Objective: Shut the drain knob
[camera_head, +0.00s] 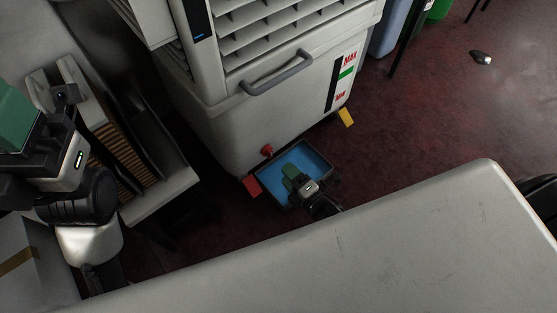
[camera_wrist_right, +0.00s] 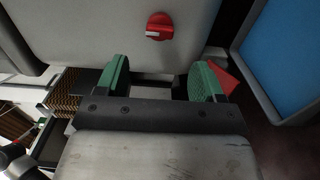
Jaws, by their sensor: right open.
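The red drain knob (camera_head: 267,151) sits low on the side of the large white cooler-like unit (camera_head: 225,135). In the right wrist view the knob (camera_wrist_right: 160,27) is round and red with a pale mark on its left side. My right gripper (camera_head: 288,178) is over the blue-floored tray in the head view, to the right of and below the knob. In the right wrist view its green fingers (camera_wrist_right: 162,78) are apart and empty, with the knob beyond them, between them sideways and not touched. My left gripper (camera_head: 18,115) is at the left edge, partly cut off.
A shallow tray (camera_head: 322,158) with a blue floor lies on the dark red floor beside the unit. A red piece (camera_head: 252,187) and a yellow piece (camera_head: 346,117) are at the unit's base. A pale surface (camera_head: 400,240) fills the foreground. A slatted rack (camera_head: 110,140) stands left.

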